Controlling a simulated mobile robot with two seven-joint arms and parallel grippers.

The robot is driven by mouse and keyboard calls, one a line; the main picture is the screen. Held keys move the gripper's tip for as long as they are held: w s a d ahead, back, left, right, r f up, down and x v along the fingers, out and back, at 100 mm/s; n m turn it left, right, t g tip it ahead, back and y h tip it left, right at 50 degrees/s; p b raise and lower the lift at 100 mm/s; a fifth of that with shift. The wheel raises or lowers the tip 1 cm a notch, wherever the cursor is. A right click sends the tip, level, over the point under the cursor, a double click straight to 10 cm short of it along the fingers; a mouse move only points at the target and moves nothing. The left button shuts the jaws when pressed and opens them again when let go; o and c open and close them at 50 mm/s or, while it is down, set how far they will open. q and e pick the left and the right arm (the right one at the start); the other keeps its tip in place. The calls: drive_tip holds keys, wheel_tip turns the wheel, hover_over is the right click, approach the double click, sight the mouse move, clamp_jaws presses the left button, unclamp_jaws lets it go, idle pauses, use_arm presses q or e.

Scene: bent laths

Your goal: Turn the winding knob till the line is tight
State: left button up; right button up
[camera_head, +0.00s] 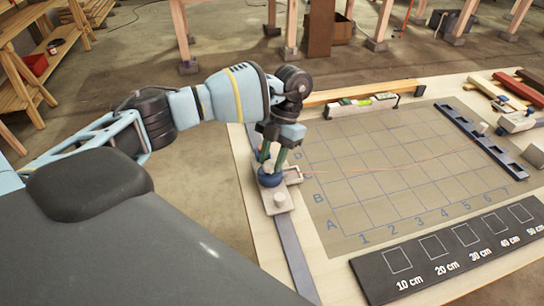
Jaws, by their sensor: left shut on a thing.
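The blue winding knob (269,181) sits on a pale block (280,202) at the left edge of the gridded mat. My left gripper (270,165) comes down from above and is shut on the knob, with its fingers partly hiding it. A thin orange line (400,164) runs from beside the knob across the mat towards the blue rail (482,142) at the right. It is too faint to tell for sure whether it hangs slack. My right gripper is not in view.
A spirit level (362,105) and a wooden lath (365,91) lie along the mat's far edge. A black board with length labels (455,250) lies at the near side. Coloured laths (519,90) lie at the far right. The gridded mat (360,215) is mostly clear.

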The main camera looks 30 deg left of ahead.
use_arm(q)
drive_tip(key=m+y, duration=0.1)
drive_tip(key=m, duration=0.3)
drive_tip(key=shift+d+m+t+y, duration=0.2)
drive_tip(key=shift+m+t+y, duration=0.1)
drive_tip(key=shift+m+y, duration=0.1)
drive_tip(key=m+t+y, duration=0.1)
drive_tip(key=m, duration=0.2)
drive_tip(key=shift+s+d+m, duration=0.1)
drive_tip(key=shift+s+m, duration=0.05)
drive_tip(key=shift+m, duration=0.15)
drive_tip(key=m, duration=0.2)
drive_tip(key=m+t+y, duration=0.1)
drive_tip(key=m, duration=0.2)
drive_tip(key=shift+s+d+t+p, duration=0.2)
drive_tip(key=shift+t+p, duration=0.1)
drive_tip(key=shift+p, duration=0.1)
drive_tip(key=m+t, duration=0.1)
drive_tip(key=m, duration=0.2)
drive_tip(key=shift+s, duration=0.1)
drive_tip(key=shift+m+t+p, duration=0.3)
drive_tip(key=shift+m+p, duration=0.05)
drive_tip(key=shift+m, duration=0.45)
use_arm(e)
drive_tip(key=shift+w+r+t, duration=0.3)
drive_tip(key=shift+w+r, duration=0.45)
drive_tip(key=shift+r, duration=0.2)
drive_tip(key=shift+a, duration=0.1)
